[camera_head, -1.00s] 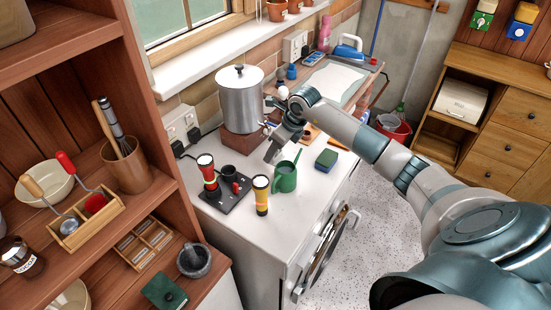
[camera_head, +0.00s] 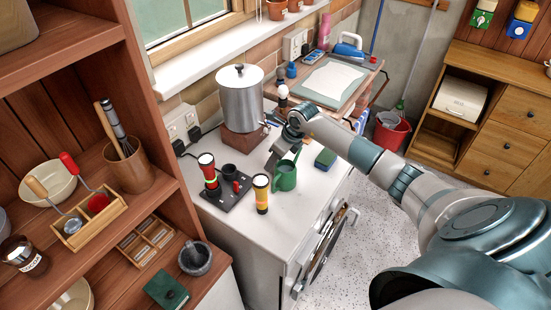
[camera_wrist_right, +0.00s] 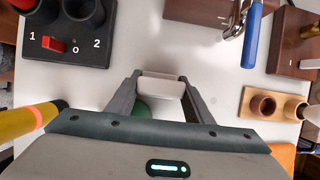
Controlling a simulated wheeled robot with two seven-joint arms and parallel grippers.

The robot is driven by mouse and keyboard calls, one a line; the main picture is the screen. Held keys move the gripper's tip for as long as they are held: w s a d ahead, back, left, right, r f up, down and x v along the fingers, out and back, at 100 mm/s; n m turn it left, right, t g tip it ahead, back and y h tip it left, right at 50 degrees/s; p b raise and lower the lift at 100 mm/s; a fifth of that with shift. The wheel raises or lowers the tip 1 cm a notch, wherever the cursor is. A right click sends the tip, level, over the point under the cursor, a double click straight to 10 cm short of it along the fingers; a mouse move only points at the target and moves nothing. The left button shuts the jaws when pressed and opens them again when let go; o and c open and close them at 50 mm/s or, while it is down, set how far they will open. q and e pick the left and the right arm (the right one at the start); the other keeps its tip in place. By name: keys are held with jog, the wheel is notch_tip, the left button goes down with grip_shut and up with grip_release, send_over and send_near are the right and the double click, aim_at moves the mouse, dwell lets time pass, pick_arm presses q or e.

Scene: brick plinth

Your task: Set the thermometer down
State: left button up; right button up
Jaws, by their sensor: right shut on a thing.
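My right gripper (camera_head: 277,158) is low over the white worktop, between the pot and the green can. In the right wrist view the gripper (camera_wrist_right: 160,90) is shut on a small, pale, block-like thing, which I take to be the thermometer (camera_wrist_right: 161,87). Only its whitish end shows between the fingers. I cannot tell whether it touches the worktop. The brick plinth (camera_head: 243,144) stands behind the gripper with a lidded metal pot (camera_head: 241,106) on it. My left gripper is not in view.
The green can (camera_head: 286,177) is close in front of the gripper. A yellow torch (camera_head: 261,194) and a black switch base (camera_head: 240,194) stand to the left; a sponge (camera_head: 325,159) lies to the right. A wooden holder (camera_wrist_right: 272,104) and blue-handled tool (camera_wrist_right: 251,38) are near. White worktop (camera_wrist_right: 215,85) between them is bare.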

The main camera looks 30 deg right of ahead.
jog(key=o, duration=1)
jog(key=shift+o, duration=0.2)
jog(key=shift+r, duration=0.1)
jog(key=shift+r, duration=0.1)
jog(key=shift+s+d+r, duration=0.1)
jog(key=shift+s+r, duration=0.05)
jog(key=shift+r, duration=0.2)
jog(key=b+v, duration=0.3)
jog(key=v, duration=0.8)
